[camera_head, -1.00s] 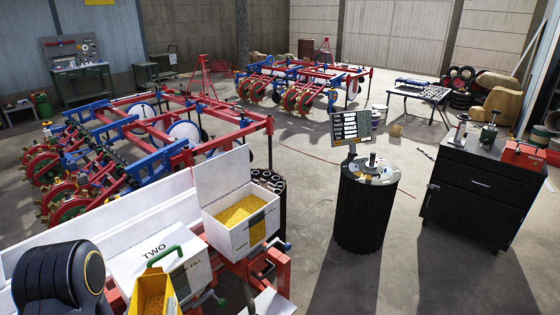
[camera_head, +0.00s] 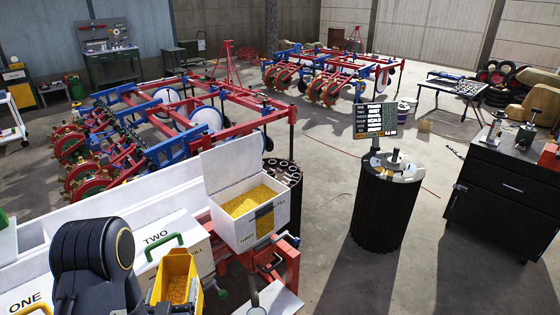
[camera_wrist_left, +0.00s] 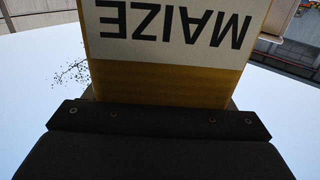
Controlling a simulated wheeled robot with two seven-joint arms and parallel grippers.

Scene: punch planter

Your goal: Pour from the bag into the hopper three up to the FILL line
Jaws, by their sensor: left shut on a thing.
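The hopper three (camera_head: 240,226) is a white box with its lid raised, at the centre left of the head view. Yellow maize (camera_head: 245,201) shows inside it and through a front window by the word FILL. The level against the line is too small to read. My left gripper (camera_head: 146,296) is shut on the yellow bag (camera_head: 181,262), in front of hopper two and to the lower left of hopper three. The bag's open top shows maize inside. In the left wrist view the bag (camera_wrist_left: 165,82) carries a MAIZE label above the dark gripper. My right gripper is not in view.
Closed hopper two (camera_head: 140,232) and hopper one (camera_head: 30,296) stand left of hopper three. A green handle (camera_head: 165,243) shows by the bag. A red and blue planter frame (camera_head: 190,125) lies behind. A black drum (camera_head: 385,205) with a screen (camera_head: 375,120) stands right, past clear floor.

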